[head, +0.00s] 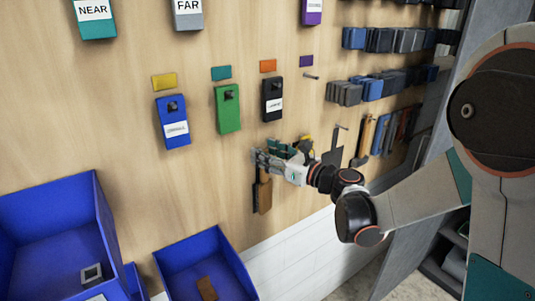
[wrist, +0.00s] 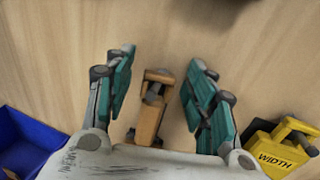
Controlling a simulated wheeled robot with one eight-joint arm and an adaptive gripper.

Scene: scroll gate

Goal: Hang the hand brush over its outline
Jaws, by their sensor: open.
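A brown wooden hand brush (head: 265,195) hangs on the pegboard-like wooden wall just below my gripper (head: 264,160) in the head view. A dark strip runs along its left side; I cannot tell whether it is bristles or a painted outline. In the wrist view the brown piece (wrist: 149,115) stands between the two teal fingers of my gripper (wrist: 163,62), with gaps on both sides. The fingers are open and do not touch it. My gripper hides the brush's upper end and its hook in the head view.
A yellow gauge marked WIDTH (wrist: 280,148) hangs to the right in the wrist view. Blue (head: 172,120), green (head: 228,108) and black (head: 272,99) holders hang above. Blue bins (head: 50,225) stand lower left. A dark flat shape (head: 333,150) is right of my gripper.

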